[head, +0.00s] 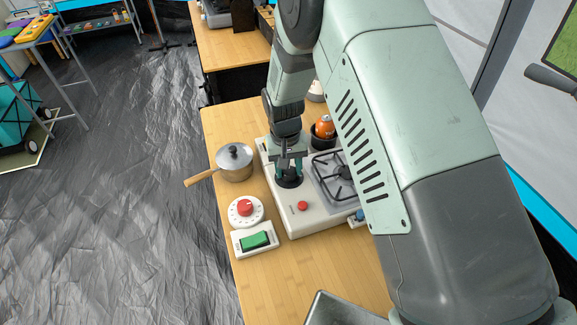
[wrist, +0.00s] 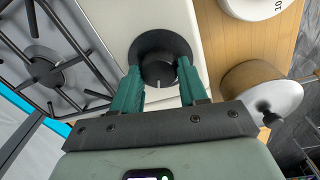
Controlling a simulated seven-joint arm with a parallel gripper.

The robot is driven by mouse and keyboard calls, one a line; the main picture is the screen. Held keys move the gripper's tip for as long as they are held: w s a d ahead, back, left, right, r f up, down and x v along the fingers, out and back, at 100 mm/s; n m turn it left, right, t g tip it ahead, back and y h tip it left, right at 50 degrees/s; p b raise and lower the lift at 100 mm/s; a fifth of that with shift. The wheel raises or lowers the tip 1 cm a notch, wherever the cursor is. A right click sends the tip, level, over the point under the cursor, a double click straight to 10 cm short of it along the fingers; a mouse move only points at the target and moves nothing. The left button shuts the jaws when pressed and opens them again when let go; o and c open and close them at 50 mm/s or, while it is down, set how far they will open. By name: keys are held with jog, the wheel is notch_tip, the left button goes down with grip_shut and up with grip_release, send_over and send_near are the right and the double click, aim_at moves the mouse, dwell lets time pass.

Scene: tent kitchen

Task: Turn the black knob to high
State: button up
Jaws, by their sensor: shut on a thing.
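The black knob (head: 289,180) sits on the left part of the white stove's (head: 308,219) top panel. My gripper (head: 289,168) points down over it, with a finger on each side. In the wrist view the black knob (wrist: 158,62) has a round dark base and a pale pointer line on its grip, facing the bottom of the picture. My gripper's green fingers (wrist: 158,78) are shut on the grip of the knob. Any marks for the high setting are not readable.
A burner grate (head: 335,170) is right of the knob, and a red button (head: 302,206) is in front. A lidded saucepan (head: 235,163), a white dial timer with a red knob (head: 245,209) and a green switch (head: 255,241) stand left on the wooden table (head: 270,275).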

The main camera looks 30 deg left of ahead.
dwell(0.4)
jog(key=o, duration=1.1)
jog(key=shift+c, duration=0.2)
jog(key=shift+r, duration=0.1)
notch_tip(320, 180, up, 11)
jog(key=shift+s+a, duration=0.2)
jog(key=shift+a, duration=0.05)
